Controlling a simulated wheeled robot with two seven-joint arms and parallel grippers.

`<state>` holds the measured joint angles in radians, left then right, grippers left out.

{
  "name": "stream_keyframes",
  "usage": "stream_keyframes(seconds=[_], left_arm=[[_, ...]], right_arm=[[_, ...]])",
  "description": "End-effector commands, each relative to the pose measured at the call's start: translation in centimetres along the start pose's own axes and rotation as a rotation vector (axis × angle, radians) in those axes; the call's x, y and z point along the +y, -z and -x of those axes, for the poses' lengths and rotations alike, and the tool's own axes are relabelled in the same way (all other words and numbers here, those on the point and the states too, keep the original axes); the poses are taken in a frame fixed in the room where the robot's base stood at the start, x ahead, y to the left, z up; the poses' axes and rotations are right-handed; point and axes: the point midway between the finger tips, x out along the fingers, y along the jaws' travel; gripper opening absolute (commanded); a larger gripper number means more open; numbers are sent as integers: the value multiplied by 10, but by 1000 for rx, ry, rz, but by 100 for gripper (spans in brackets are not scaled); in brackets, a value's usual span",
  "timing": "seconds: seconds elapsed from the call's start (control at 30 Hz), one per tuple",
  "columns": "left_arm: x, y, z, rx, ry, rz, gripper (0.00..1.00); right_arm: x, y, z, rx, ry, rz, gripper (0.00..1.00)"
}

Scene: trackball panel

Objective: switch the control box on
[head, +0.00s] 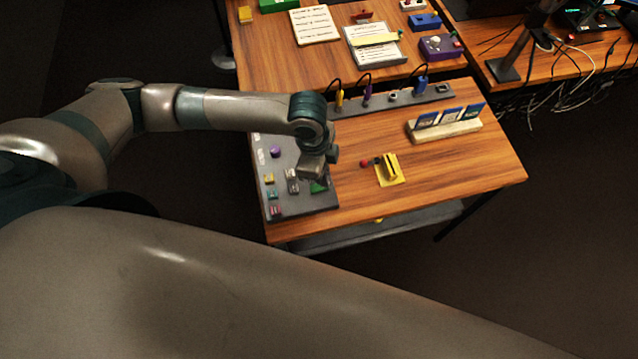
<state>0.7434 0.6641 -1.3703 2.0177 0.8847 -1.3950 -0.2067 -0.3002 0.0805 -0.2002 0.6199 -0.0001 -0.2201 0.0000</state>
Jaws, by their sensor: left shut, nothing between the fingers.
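A grey control box (289,211) lies on the left end of the near table. Its top carries a purple knob (275,152), a yellow part (269,178), a teal part (272,194), a magenta part (275,210) and a light grey switch-like part (293,187). A green part (318,187) shows at its right side, partly hidden by my gripper. My left gripper (312,174) is shut and empty, pointing down over the right part of the box. I cannot tell whether it touches anything. The switch's position is too small to read. My right gripper is out of view.
A grey power strip (390,99) with plugs lies along the table's back. A card holder (446,130) and a yellow stand (390,170) are to the right. The front right tabletop (470,170) is clear. A purple box (440,47) sits on the far table.

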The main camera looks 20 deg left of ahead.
Motion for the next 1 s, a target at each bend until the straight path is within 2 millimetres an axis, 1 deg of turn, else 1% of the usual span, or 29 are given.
stream_keyframes(seconds=[0.57, 1.0], left_arm=[[0, 0, 0, 0, 0, 0, 0], [0, -1, -5, 0, 0, 0, 0]], right_arm=[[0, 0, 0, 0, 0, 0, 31], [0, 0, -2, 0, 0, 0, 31]])
